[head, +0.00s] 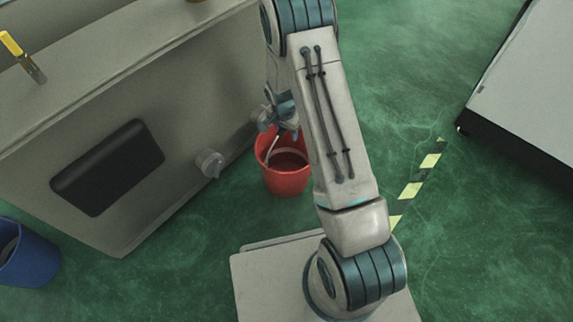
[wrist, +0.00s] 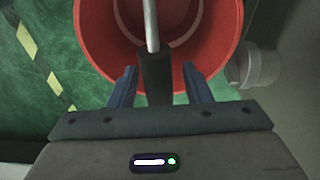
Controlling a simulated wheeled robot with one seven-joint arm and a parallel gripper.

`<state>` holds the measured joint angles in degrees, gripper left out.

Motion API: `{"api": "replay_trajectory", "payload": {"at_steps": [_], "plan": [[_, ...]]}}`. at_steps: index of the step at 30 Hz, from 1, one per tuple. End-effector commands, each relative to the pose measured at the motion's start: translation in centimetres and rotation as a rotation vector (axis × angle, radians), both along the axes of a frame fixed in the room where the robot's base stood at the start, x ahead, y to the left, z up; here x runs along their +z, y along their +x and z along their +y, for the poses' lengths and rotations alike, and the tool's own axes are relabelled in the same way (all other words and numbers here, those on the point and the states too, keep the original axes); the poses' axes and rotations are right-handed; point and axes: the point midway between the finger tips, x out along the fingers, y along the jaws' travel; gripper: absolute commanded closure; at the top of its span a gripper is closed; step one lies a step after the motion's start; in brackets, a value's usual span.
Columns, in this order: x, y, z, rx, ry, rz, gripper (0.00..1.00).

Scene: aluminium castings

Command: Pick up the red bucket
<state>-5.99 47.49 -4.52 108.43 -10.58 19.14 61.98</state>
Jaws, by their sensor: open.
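The red bucket (head: 287,181) stands upright on the green floor beside the grey bench. In the head view my arm hides part of its right side. In the wrist view the bucket (wrist: 219,42) fills the upper middle, seen from above into its opening. A handle with a dark grip (wrist: 156,77) and a pale rod rises from it toward my gripper. My gripper (wrist: 159,86) is open, with one finger on each side of the dark grip. Whether the fingers touch the grip cannot be told. In the head view my gripper (head: 287,122) is just above the bucket's rim.
The grey bench (head: 205,80) stands at left, with a black panel (head: 108,167) and a round knob (head: 210,163) on its side. A yellow-handled tool (head: 22,57) lies on top. A blue bucket (head: 27,255) is at lower left.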

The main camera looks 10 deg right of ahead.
Motion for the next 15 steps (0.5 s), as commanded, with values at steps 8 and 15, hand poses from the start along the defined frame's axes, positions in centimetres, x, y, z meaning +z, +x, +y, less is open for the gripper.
{"api": "replay_trajectory", "payload": {"at_steps": [8,15], "plan": [[-0.37,-0.02,0.0,-0.001,-0.001,0.001,0.56],[-0.52,-0.03,-0.01,0.0,-0.001,0.001,0.56]]}}
